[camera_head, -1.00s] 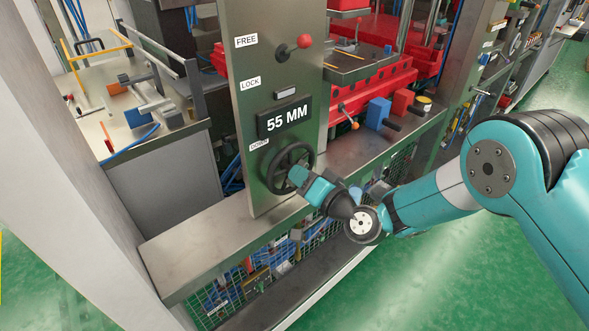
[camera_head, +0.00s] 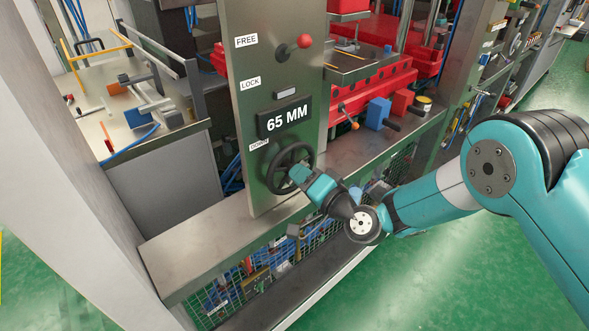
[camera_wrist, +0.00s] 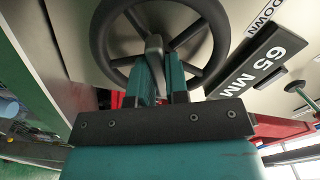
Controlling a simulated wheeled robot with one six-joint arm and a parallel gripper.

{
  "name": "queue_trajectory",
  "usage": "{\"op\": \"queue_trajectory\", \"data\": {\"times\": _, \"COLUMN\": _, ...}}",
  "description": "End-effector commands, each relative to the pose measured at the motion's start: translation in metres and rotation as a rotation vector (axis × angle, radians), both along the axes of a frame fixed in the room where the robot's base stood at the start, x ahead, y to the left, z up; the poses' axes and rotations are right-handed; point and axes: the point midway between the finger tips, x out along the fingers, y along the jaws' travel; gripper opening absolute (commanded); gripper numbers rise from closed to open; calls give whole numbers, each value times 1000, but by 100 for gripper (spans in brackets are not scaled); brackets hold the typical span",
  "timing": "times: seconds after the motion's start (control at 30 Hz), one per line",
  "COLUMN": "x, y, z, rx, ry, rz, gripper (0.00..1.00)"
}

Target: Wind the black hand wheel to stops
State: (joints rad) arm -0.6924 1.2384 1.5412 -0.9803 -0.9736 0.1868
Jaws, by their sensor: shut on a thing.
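The black hand wheel (camera_head: 275,176) is mounted low on the grey upright panel (camera_head: 290,80) in the head view, and its rim and spokes fill the top of the wrist view (camera_wrist: 97,45). My gripper (camera_head: 298,174) is at the wheel. In the wrist view my gripper (camera_wrist: 158,75) has its two teal fingers closed on a grey part at the wheel, inside the rim; the fingers hide much of that part. The display (camera_head: 285,118) above the wheel reads 65 MM.
A red-knobbed lever (camera_head: 304,41) stands on the panel between FREE and LOCK labels. A grey ledge (camera_head: 205,252) runs below the wheel. Blue and red blocks (camera_head: 378,112) lie on the ledge to the right. A grey cabinet (camera_head: 165,185) stands at left.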

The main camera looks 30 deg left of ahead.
Motion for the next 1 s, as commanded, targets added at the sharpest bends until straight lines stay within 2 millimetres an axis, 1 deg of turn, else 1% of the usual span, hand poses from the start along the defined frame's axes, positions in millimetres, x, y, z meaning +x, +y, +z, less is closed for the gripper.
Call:
{"op": "queue_trajectory", "data": {"times": 0.07, "x": 0, "y": 0, "z": 0, "rx": 10, "ry": 22, "rz": -1, "gripper": 0}}
{"op": "queue_trajectory", "data": {"times": 0.2, "x": 0, "y": 0, "z": 0, "rx": 67, "ry": 160, "rz": -1, "gripper": 0}}
{"op": "queue_trajectory", "data": {"times": 0.3, "x": 0, "y": 0, "z": 0, "rx": 91, "ry": 221, "rz": -1, "gripper": 0}}
{"op": "queue_trajectory", "data": {"times": 0.57, "x": 0, "y": 0, "z": 0, "rx": 96, "ry": 230, "rz": -1, "gripper": 0}}
{"op": "queue_trajectory", "data": {"times": 0.8, "x": 0, "y": 0, "z": 0, "rx": 178, "ry": 432, "rz": -1, "gripper": 0}}
{"op": "queue_trajectory", "data": {"times": 1.0, "x": 0, "y": 0, "z": -1, "rx": 187, "ry": 453, "rz": -1, "gripper": 0}}
